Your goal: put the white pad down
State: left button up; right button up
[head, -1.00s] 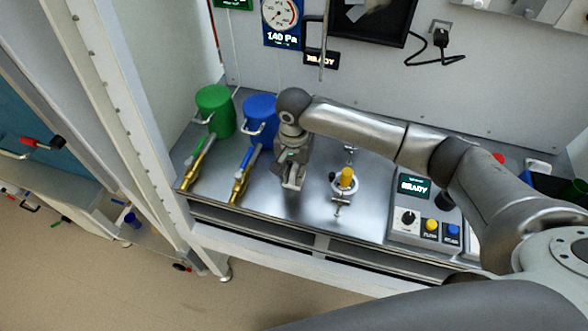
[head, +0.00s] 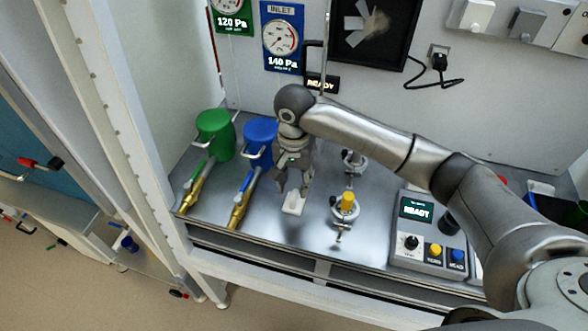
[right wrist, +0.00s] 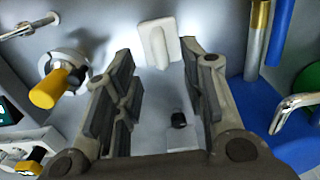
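The white pad (head: 293,204) lies on the steel bench top, right of the blue canister's brass valve. It also shows in the right wrist view (right wrist: 158,43), just beyond the fingertips. My right gripper (head: 292,190) is above and behind the pad in the head view, pointing down. In the right wrist view its two fingers (right wrist: 157,72) are spread apart with nothing between them. The pad looks free of the fingers. My left gripper is not in view.
A blue canister (head: 260,141) and a green canister (head: 214,133) stand left of my gripper. A yellow-topped fitting (head: 347,202) stands right of the pad. A control box (head: 428,232) with a READY display is farther right. Bare bench lies between the fitting and the box.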

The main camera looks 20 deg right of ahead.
aim_at(294, 193)
notch_tip(294, 193, up, 6)
jog(key=shift+b, duration=0.4)
dwell(0.3)
